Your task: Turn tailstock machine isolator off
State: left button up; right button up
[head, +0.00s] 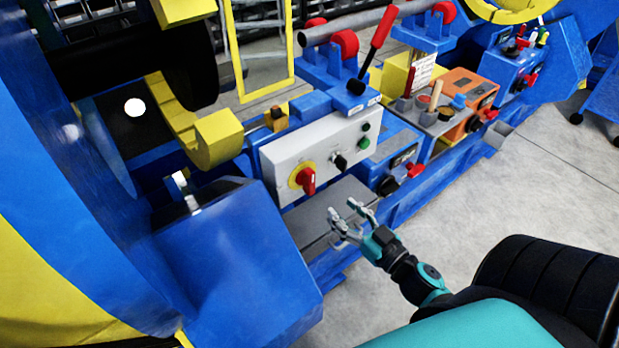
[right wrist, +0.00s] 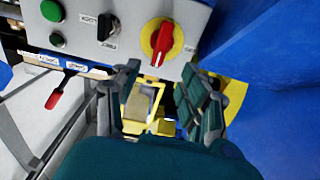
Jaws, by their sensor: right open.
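A rotary isolator switch (head: 303,179) with a red handle on a yellow disc is on the front of a grey control panel (head: 325,151). Its handle stands roughly upright in the head view. The switch also shows at the top of the right wrist view (right wrist: 161,42). My right gripper (head: 347,217) is open and empty, below and to the right of the switch, apart from it. In the right wrist view its spread fingers (right wrist: 160,86) are just below the switch. My left gripper is not in view.
A blue box (head: 235,245) stands left of my gripper. Other red switches (head: 415,170) sit further right.

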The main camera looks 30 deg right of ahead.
aim_at(313, 183)
jog(key=w, duration=0.8)
jog(key=w+a+p, duration=0.1)
jog(key=w, duration=0.2)
jog(key=shift+w, duration=0.4)
jog(key=shift+w+a, duration=0.1)
jog(key=shift+w, duration=0.4)
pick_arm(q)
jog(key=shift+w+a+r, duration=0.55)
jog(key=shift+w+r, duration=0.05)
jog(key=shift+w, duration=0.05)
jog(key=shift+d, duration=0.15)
pick_arm(e)
grip_shut()
